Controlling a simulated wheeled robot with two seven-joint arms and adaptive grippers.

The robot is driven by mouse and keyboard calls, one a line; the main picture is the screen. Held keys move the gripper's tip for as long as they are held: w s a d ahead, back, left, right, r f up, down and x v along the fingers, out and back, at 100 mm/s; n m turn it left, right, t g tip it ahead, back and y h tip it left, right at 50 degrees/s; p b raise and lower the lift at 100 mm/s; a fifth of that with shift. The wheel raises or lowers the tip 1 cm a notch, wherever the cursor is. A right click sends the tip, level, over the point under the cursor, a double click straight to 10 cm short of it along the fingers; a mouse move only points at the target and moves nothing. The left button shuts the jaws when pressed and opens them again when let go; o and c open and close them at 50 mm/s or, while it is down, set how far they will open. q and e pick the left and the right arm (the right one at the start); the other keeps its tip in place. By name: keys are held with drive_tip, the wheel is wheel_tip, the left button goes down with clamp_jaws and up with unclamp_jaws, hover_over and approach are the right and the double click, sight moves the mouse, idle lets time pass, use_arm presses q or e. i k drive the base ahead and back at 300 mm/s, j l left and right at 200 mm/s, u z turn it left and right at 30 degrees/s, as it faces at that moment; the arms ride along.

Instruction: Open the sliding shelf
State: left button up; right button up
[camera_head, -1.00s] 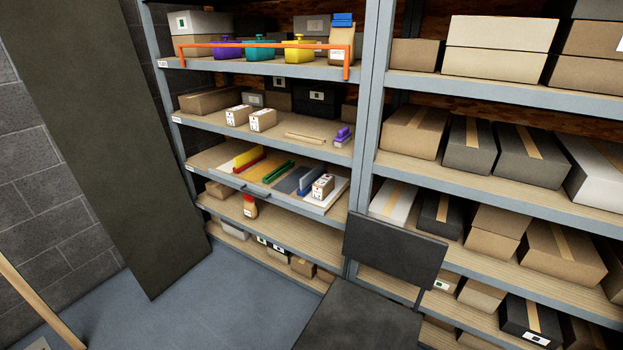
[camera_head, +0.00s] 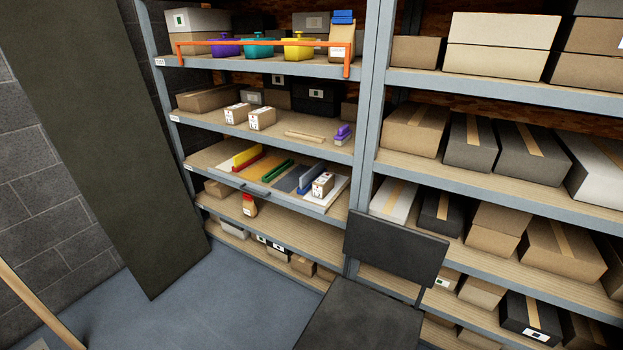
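The sliding shelf (camera_head: 222,177) is a tray in the left bay of the rack, at middle height. A grey handle bar (camera_head: 243,187) runs along its front edge. It carries yellow, red, green and blue dividers and a small labelled box (camera_head: 322,185). Its front edge looks roughly level with the rack front or slightly forward; how far it is out I cannot tell exactly. Neither of my grippers shows in the head view.
A chair-like dark panel and seat (camera_head: 360,318) stand in front of the rack at the lower middle. A tall dark board (camera_head: 110,150) leans at the left. A wooden pole (camera_head: 40,305) is at lower left. Blue-grey floor (camera_head: 210,300) before the left bay is clear.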

sight(276, 173)
drive_tip(key=i+j, duration=0.1)
drive_tip(key=j, duration=0.4)
drive_tip(key=i+j+z, duration=0.1)
drive_tip(key=j, duration=0.4)
drive_tip(key=i+j, duration=0.1)
drive_tip(key=j, duration=0.4)
drive_tip(key=i+j+z, duration=0.1)
drive_tip(key=i+j, duration=0.5)
drive_tip(key=j, duration=0.2)
drive_tip(key=z, duration=0.05)
